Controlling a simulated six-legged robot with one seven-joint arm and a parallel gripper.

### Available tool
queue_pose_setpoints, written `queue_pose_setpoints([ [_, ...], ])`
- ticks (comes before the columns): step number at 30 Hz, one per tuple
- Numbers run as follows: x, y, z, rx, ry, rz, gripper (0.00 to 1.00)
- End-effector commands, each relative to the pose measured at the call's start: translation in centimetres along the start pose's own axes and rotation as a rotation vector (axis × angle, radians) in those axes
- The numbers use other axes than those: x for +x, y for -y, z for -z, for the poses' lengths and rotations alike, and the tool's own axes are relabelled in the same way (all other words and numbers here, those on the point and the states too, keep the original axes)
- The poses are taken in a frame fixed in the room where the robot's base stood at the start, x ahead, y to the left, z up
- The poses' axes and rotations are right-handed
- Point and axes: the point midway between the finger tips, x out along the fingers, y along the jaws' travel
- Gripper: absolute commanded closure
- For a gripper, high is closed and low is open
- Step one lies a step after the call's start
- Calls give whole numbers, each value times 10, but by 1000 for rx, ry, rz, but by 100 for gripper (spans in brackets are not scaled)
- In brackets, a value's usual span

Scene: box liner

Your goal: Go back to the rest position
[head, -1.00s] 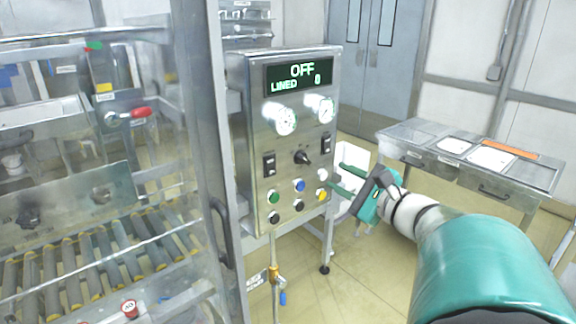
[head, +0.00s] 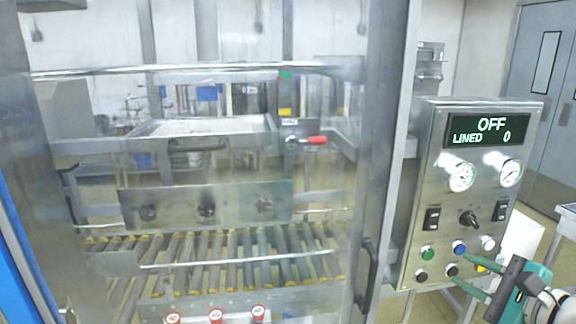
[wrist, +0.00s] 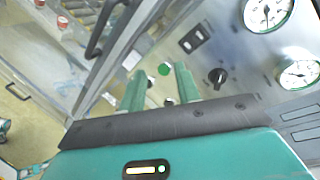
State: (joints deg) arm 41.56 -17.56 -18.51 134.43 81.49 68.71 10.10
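My gripper (head: 457,269) is at the lower right of the head view, in front of the lower part of the steel control panel (head: 440,190). Its two green fingers point left and stand apart with nothing between them. In the wrist view, my gripper (wrist: 160,70) also shows open, with the green button (wrist: 164,69) seen in the gap beyond the fingertips. I cannot tell whether a fingertip touches the panel. The display (head: 487,129) reads OFF and LINED 0.
A machine with clear guard doors stands at the left and middle, with a roller conveyor (head: 200,265) behind them. A dark door handle (head: 368,275) sticks out beside the panel. Gauges (head: 461,177), a black knob (head: 468,218) and several buttons are on the panel.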

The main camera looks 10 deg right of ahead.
Motion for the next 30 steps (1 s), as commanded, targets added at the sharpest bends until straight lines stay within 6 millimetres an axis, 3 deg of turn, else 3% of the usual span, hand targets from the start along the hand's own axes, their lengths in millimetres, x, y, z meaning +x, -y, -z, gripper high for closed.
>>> queue_pose_setpoints([
  [1, 17, -24, -24, -88, 33, -114, 67],
  [5, 40, -91, -70, -369, 97, -411, 67],
  [9, 40, -150, -102, -727, 158, -673, 67],
  [12, 33, -180, -114, -1016, 197, -822, 67],
  [16, 24, -201, -124, -1405, 230, -952, 67],
  [21, 18, -204, -131, -1762, 240, -1017, 67],
  [30, 17, -202, -132, -1857, 236, -1031, 67],
])
